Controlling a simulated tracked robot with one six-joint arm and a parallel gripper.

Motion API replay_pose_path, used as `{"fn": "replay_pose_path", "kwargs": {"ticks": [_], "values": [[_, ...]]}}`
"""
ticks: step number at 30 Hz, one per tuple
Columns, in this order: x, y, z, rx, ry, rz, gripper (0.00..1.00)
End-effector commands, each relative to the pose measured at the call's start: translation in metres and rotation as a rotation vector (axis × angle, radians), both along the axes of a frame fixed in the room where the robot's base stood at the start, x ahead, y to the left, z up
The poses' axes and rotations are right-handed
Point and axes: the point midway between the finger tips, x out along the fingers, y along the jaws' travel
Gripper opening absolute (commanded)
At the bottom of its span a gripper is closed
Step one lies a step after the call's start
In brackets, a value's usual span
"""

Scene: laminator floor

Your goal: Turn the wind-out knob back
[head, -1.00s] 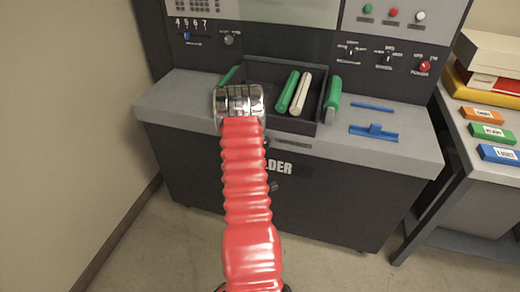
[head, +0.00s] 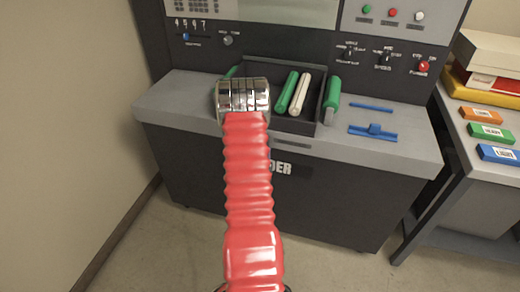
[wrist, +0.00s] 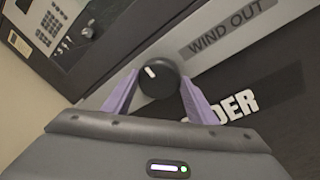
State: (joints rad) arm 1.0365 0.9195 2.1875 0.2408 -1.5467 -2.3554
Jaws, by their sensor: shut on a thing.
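The grey ledge (head: 180,100) juts out above the machine's front panel. A side table with labelled blocks (head: 491,132) stands right; a bare wall rises left.

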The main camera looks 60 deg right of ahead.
Motion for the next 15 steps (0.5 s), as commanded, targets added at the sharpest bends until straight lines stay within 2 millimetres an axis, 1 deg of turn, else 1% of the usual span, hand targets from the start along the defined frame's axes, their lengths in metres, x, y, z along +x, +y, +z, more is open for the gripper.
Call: {"fn": "replay_pose_path", "kwargs": {"ticks": [1,15], "values": [[0.0004,0.0016,-0.0045,0.009,0.015,0.004,0.3],[0.0,0.0019,-0.0052,0.008,0.036,0.003,0.3]]}}
